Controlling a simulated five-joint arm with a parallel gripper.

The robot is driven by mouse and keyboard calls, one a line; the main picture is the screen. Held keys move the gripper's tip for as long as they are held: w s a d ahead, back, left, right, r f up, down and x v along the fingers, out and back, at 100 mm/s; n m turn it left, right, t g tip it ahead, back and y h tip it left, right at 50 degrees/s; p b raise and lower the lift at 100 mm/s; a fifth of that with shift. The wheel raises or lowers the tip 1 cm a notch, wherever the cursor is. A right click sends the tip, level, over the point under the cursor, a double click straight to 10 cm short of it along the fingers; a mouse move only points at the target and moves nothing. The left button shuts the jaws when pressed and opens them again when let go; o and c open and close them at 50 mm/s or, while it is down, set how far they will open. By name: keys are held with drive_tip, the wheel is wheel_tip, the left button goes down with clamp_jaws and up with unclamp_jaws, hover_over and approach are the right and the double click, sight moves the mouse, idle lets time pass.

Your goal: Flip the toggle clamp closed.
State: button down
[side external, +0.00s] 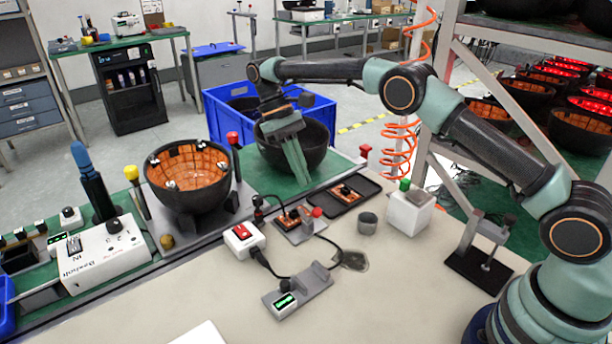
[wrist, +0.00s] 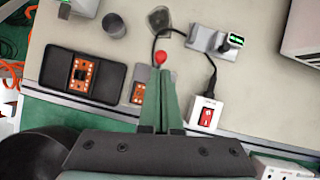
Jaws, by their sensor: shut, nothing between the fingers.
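The toggle clamp shows by its red knob (side external: 316,212), at the right side of a small grey fixture (side external: 302,230) with an orange board (side external: 289,218) in it. In the wrist view the red knob (wrist: 160,57) stands just past my fingertips, and the orange board (wrist: 139,92) is partly covered by my fingers. I cannot tell the lever's exact angle. My gripper (side external: 304,180) is shut and empty, pointing down behind the fixture over the green mat. In the wrist view the shut fingers (wrist: 161,72) overlap the fixture; contact is not clear.
A black tray (side external: 367,187) with another orange board lies right of the fixture. A white box with a red switch (side external: 243,237) is at its left, with a black cable. A dark bowl (side external: 315,158) stands behind my gripper. A grey cup (side external: 368,222) stands to the right.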

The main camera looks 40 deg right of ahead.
drive_tip(key=s+r+n+t+y, duration=0.1)
drive_tip(key=s+n+t, duration=0.35)
drive_tip(key=n, duration=1.15)
drive_tip(key=s+n+t, duration=0.2)
drive_tip(key=s+n, duration=0.5)
drive_tip(key=n, duration=0.9)
drive_tip(key=f, duration=0.9)
drive_tip(key=shift+w+a+f, duration=0.2)
drive_tip(key=shift+w+f, duration=0.05)
drive_tip(key=shift+w, duration=0.15)
drive_tip(key=shift+w+d+r, duration=0.1)
drive_tip(key=shift+w+r, duration=0.25)
drive_tip(key=shift+w, duration=0.25)
drive_tip(key=shift+w+d+r, duration=0.1)
drive_tip(key=shift+w+r, duration=0.2)
drive_tip(key=shift+w, duration=0.25)
drive_tip(key=shift+w+d+r, duration=0.1)
drive_tip(key=shift+w+r, duration=0.2)
drive_tip(key=shift+w, duration=0.35)
drive_tip(key=shift+w+r+g, duration=0.15)
drive_tip(key=shift+w+g, duration=0.05)
drive_tip(key=shift+g, duration=0.15)
